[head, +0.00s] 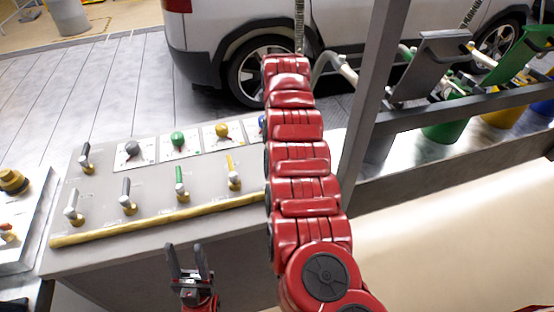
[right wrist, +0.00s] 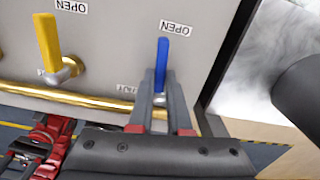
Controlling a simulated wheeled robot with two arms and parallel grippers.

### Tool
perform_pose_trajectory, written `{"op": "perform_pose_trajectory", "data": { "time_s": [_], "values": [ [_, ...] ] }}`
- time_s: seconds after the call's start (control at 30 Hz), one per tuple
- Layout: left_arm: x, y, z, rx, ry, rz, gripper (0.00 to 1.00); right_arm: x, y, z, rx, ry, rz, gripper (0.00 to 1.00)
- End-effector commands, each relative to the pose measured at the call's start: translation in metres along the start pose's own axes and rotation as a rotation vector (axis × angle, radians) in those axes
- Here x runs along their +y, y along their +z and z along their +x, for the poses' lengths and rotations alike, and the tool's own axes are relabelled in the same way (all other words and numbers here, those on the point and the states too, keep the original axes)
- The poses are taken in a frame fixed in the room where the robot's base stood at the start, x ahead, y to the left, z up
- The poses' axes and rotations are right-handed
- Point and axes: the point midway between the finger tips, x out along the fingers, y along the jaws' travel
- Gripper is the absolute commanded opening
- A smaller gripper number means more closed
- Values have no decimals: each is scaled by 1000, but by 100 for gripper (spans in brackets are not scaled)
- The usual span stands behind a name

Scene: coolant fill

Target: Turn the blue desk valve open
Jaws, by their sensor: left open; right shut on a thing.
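The blue desk valve (right wrist: 162,62) shows in the right wrist view. Its blue handle stands upright in the picture, with its tip just left of an OPEN label (right wrist: 176,28). My right gripper (right wrist: 162,84) is shut on the lower part of the handle, one finger on each side. In the head view my red right arm hides this valve and the right gripper. My left gripper (head: 188,261) is open and empty in front of the desk's near edge.
The grey desk (head: 110,222) carries yellow (head: 233,172), green (head: 180,183) and grey levers (head: 127,195), with coloured knobs behind. A brass rail (head: 160,225) runs along its front. A dark post (head: 372,110) stands right of my arm. A white car (head: 215,40) is behind.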

Motion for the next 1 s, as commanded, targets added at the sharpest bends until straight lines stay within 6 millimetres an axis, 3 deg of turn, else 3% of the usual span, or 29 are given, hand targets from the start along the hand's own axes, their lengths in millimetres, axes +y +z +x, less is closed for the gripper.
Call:
{"op": "perform_pose_trajectory", "data": {
  "time_s": [0.3, 0.83, 0.87, 1.0],
  "values": [
    [1, 2, -12, 0, 0, 0, 50, -3, 0, 2, 2, 0, 115, 0],
    [1, 2, -13, 0, 0, 0, 50, -4, -1, 0, 2, 0, 140, 0],
    [1, 2, -13, 0, 0, 0, 50, -4, -1, 0, 2, 0, 140, 20],
    [1, 2, -13, 0, 0, 0, 50, -4, -1, 0, 2, -1, 139, 45]
  ]
}}
